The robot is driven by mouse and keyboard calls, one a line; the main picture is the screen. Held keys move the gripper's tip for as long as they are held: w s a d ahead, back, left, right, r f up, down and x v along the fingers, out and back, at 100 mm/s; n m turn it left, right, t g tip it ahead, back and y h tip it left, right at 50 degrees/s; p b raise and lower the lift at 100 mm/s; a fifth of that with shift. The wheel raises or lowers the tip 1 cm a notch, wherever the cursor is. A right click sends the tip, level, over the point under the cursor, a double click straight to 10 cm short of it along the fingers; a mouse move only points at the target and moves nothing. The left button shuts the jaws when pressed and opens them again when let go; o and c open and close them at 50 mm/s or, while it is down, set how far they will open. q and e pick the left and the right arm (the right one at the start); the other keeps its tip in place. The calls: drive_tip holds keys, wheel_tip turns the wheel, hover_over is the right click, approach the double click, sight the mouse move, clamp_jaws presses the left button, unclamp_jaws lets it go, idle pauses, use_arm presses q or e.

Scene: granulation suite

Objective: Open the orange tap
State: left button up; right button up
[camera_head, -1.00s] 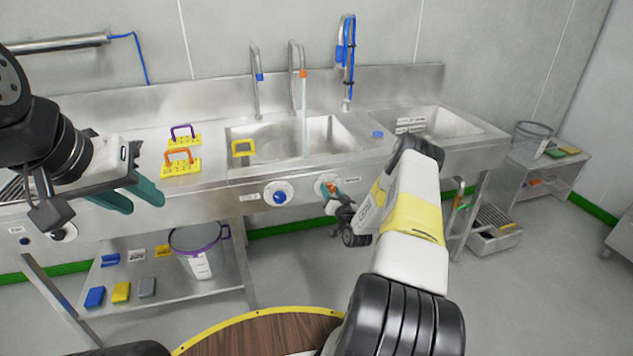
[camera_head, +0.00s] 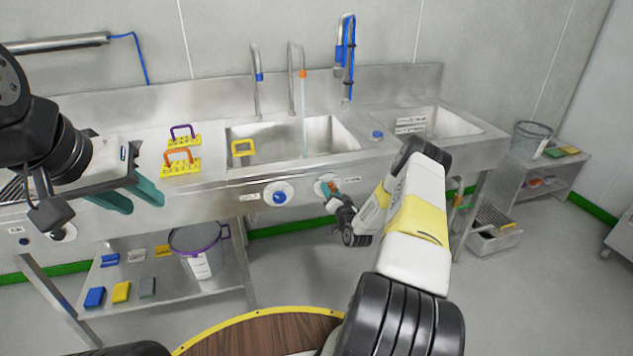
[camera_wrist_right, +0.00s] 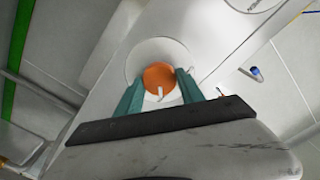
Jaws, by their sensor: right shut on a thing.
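The orange tap is a tall steel spout with an orange band (camera_head: 303,73) over the left sink basin. A pale stream of water (camera_head: 304,125) runs from it into the basin. Its orange knob (camera_wrist_right: 160,74) sits on a round white plate on the counter's front panel, with a white pointer mark. My right gripper (camera_wrist_right: 159,79) is shut on this knob, one teal finger on each side. In the head view my right gripper (camera_head: 329,190) largely hides the knob. My left gripper (camera_head: 135,195) is open and empty in front of the counter at the left.
A blue knob (camera_head: 279,195) is just left of the orange one. A blue-banded spout (camera_head: 257,77) and a blue spray hose (camera_head: 347,55) flank the orange tap. Yellow-based holders (camera_head: 181,167) stand on the counter. A clear bucket (camera_head: 200,245) is on the shelf below.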

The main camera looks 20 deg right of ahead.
drive_tip(key=o, duration=1.4)
drive_tip(key=s, duration=0.8)
